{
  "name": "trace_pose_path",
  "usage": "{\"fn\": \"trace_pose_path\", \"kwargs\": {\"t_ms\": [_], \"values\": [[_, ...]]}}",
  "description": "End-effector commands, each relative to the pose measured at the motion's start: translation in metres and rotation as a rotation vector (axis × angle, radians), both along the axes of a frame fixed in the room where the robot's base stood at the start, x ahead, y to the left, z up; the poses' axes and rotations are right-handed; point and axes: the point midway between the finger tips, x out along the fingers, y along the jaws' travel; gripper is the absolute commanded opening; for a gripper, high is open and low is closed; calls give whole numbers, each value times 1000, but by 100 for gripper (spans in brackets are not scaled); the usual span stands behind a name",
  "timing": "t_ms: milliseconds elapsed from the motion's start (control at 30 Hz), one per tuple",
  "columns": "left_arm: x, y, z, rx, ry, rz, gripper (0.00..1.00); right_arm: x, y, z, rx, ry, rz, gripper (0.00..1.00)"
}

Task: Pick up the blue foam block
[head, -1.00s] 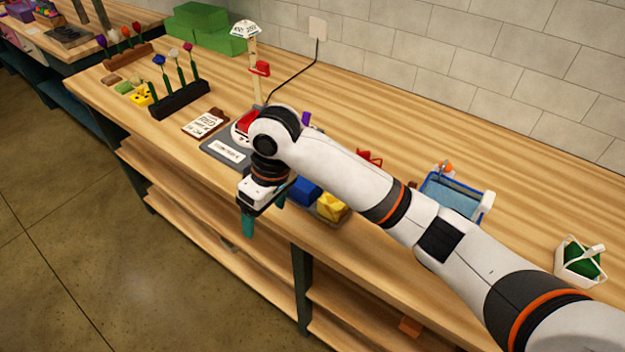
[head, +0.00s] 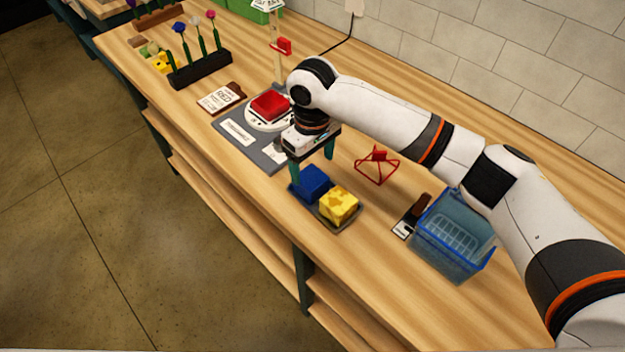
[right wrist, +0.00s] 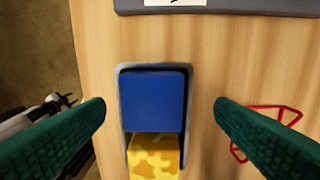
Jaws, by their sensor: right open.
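The blue foam block (head: 312,182) sits in a small dark tray (head: 322,214) near the front edge of the table, beside a yellow block (head: 339,204). In the right wrist view the blue block (right wrist: 153,99) lies between and beyond the two green fingers. My right gripper (head: 312,172) is open and empty, pointing down above the blue block. The wrist view shows its fingertips (right wrist: 160,103) wide apart on either side of the block, not touching it. My left gripper is not in view.
A grey board (head: 232,143) carries a round base with a red block (head: 270,105). A red wire stand (head: 377,166) is right of the tray. A blue basket (head: 452,240) stands further right. Flowers stand in a black holder (head: 200,70) at the left.

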Motion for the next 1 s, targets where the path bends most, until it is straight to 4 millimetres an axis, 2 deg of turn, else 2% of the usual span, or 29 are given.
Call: {"fn": "trace_pose_path", "kwargs": {"t_ms": [100,233,400,600,900,1000], "values": [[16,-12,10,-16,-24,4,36,-2,3,-15,-1,3,1,78],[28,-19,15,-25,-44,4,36,-3,5,-35,-1,2,0,78],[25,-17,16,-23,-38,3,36,-2,5,-47,0,0,2,78],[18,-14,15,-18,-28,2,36,-2,5,-47,1,-1,2,77],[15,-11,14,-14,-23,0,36,-2,5,-47,1,-1,2,27],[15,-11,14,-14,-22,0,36,-2,5,-46,1,-1,2,26]]}}
